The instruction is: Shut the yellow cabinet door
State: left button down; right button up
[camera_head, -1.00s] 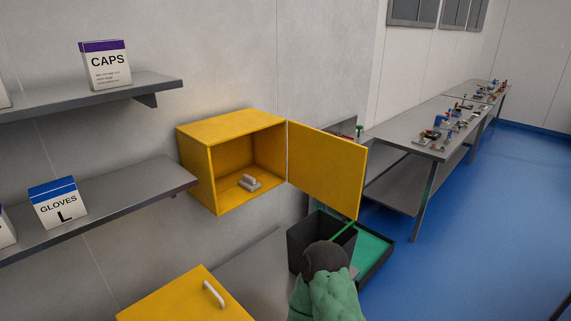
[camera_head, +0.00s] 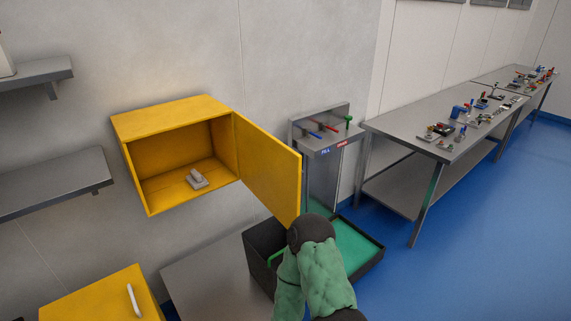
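The yellow cabinet (camera_head: 172,117) is on the wall left of centre. Its yellow door (camera_head: 266,165) stands wide open, hinged on the cabinet's right edge and swung out to the right. A small grey object (camera_head: 197,179) lies on the cabinet floor. One of my arms, in a green sleeve with a dark rounded joint, comes up from the bottom centre. The joint shows just below the door's lower right corner; I cannot tell whether they touch. No gripper fingers show in this view.
A black bin (camera_head: 260,255) and a dark tray with a green inside (camera_head: 357,245) are below the door. A yellow box with a white handle (camera_head: 132,300) is at lower left. Grey shelves (camera_head: 50,185) are left. A steel table (camera_head: 405,125) stands right; blue floor is clear beyond.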

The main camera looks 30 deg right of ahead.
aim_at(272, 170)
jog(key=i+l+u, duration=0.35)
jog(key=l, duration=1.1)
jog(key=l+u, duration=0.3)
jog(key=l, duration=1.1)
jog(key=k+l, duration=0.1)
jog(key=l, duration=0.25)
jog(key=k+l+u, duration=0.15)
jog(key=l, duration=0.15)
jog(key=k+l, duration=0.1)
jog(key=l, duration=0.2)
jog(key=l+u, duration=0.05)
